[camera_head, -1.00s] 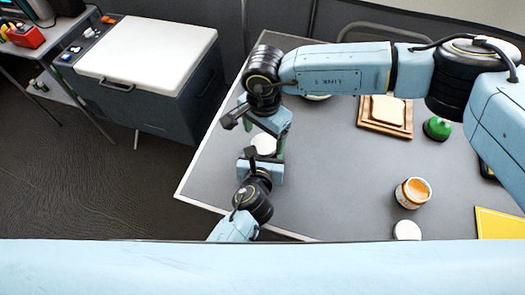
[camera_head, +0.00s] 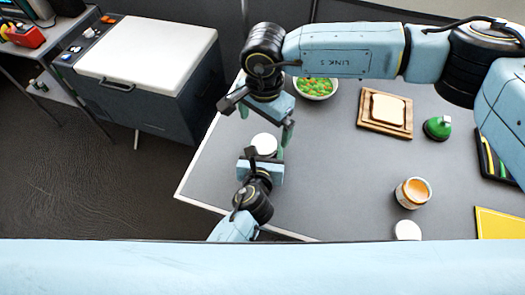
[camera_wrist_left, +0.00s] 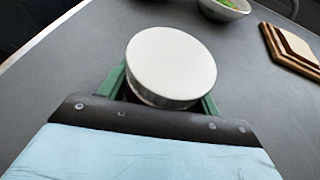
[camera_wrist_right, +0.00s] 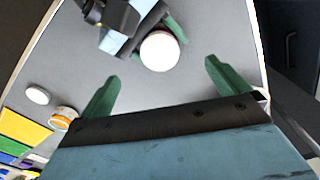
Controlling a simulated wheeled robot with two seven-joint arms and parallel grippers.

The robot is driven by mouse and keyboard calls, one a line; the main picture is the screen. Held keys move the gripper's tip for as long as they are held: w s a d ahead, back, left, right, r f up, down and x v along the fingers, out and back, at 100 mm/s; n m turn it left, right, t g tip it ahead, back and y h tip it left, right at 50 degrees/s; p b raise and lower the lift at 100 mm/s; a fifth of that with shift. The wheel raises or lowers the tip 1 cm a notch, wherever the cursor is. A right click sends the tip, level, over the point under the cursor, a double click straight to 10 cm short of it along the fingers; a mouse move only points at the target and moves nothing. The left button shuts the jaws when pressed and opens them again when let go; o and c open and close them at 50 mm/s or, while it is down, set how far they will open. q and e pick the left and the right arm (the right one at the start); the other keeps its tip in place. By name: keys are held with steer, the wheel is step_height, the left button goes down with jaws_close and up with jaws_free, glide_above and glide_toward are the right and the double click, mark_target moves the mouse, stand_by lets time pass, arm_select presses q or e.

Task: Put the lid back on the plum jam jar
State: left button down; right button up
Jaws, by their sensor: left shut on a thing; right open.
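The plum jam jar is mostly hidden under a white round lid (camera_head: 264,143). The lid sits on top of it and looks level. In the left wrist view the lid (camera_wrist_left: 171,62) covers nearly all of the jar, between the green fingers. My left gripper (camera_head: 262,157) is shut on the jar near the table's left edge. The lid also shows in the right wrist view (camera_wrist_right: 160,51), beyond the fingertips. My right gripper (camera_head: 264,122) is open and empty, above and just behind the lid, apart from it. Its spread fingers show in the right wrist view (camera_wrist_right: 163,72).
An open jar with orange contents (camera_head: 413,193) and a loose white lid (camera_head: 407,230) stand at right. Behind are a bowl of green food (camera_head: 315,87), bread on a wooden board (camera_head: 366,112) and a green-topped item (camera_head: 437,127). A yellow board (camera_head: 499,226) lies front right.

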step_height(320, 180, up, 10)
stand_by(0.3)
arm_select(q)
steer(key=shift+c, duration=1.3)
jaws_free()
arm_select(e)
steer(key=shift+f, duration=0.1)
arm_select(q)
steer(key=p+v, duration=0.3)
steer(key=v, duration=1)
steer(key=shift+s, duration=0.25)
arm_select(e)
step_height(320, 180, up, 3)
steer(key=shift+r, duration=0.1)
